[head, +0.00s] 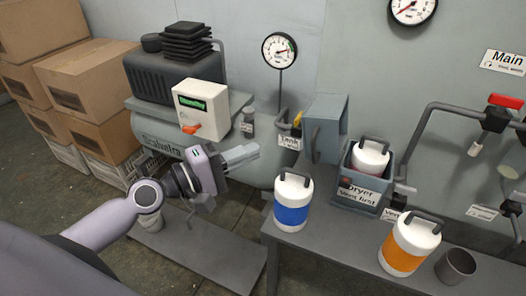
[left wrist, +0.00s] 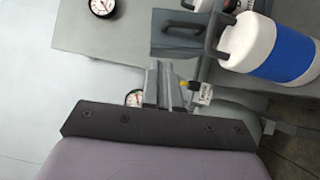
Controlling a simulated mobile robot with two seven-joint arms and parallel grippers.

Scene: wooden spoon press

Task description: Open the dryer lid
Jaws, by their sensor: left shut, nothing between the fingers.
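The dryer (head: 359,201) is a grey open-topped box on the bench, labelled "Dryer Vent first". A white canister (head: 370,158) with a red band sits inside it. The grey dryer lid (head: 330,112) stands upright and open at the box's back left, its dark handle on the left face. The lid also shows in the left wrist view (left wrist: 170,42). My left gripper (head: 252,152) is shut and empty, left of the lid and apart from it, pointing right. Its fingers show in the left wrist view (left wrist: 165,84). My right gripper is not in view.
A blue-banded canister (head: 292,204) stands on the grey bench (head: 330,240) left of the dryer. An orange-banded canister (head: 408,246) and a dark cup (head: 455,265) stand to the right. A compressor tank (head: 165,140) is behind my left arm. Pipes with a red-handled valve (head: 505,101) run along the right wall.

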